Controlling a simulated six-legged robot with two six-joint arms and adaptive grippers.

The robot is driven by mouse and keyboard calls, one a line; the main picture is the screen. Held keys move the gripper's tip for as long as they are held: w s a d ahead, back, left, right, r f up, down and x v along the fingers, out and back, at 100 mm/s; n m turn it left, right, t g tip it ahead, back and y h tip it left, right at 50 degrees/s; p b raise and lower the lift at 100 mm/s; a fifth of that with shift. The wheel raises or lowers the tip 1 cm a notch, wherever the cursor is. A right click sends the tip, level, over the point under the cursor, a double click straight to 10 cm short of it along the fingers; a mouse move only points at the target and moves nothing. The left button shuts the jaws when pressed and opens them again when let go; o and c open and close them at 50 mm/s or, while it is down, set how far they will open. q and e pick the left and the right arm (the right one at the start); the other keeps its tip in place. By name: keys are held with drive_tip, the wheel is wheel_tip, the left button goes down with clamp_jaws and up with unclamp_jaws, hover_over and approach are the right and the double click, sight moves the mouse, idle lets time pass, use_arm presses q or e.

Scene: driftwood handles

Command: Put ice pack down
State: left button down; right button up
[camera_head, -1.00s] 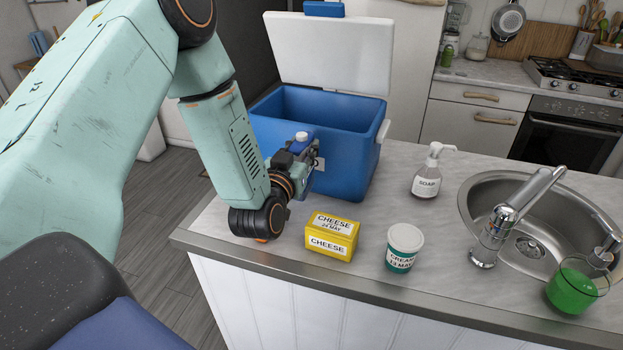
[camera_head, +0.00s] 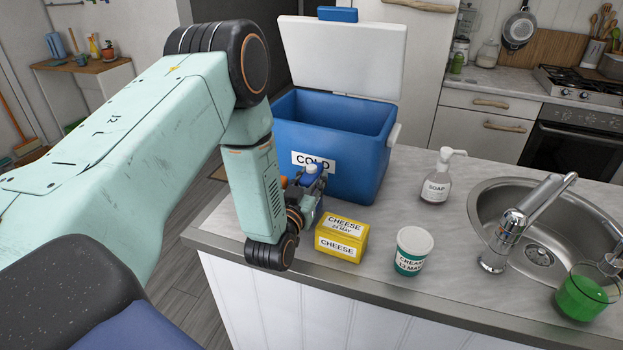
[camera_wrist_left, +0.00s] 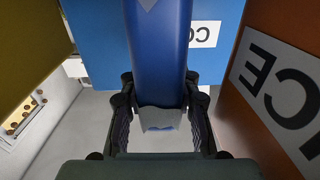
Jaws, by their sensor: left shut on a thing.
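My left gripper (camera_head: 308,188) is low over the counter, in front of the blue cooler (camera_head: 362,165) and left of the yellow cheese. In the left wrist view, its fingers (camera_wrist_left: 160,125) are shut on the blue ice pack (camera_wrist_left: 158,55), which has a grey end piece. In the head view the arm and gripper mostly hide the pack. I cannot tell whether it touches the counter. The cooler's white lid (camera_head: 342,58) is open, and its front carries a COLD label. My right gripper is not in view.
An orange box with a label ending in ICE (camera_wrist_left: 275,95) is close beside the gripper. The soap bottle (camera_head: 437,180) and sink (camera_head: 540,235) are farther right.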

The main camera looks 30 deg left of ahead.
use_arm(q)
drive_tip(key=shift+w+f, duration=0.1)
drive_tip(key=shift+f, duration=0.05)
drive_tip(key=c, duration=1.3)
unclamp_jaws()
drive_tip(key=shift+w+f, duration=0.1)
drive_tip(key=shift+w, duration=0.05)
drive_tip(key=shift+o, duration=0.2)
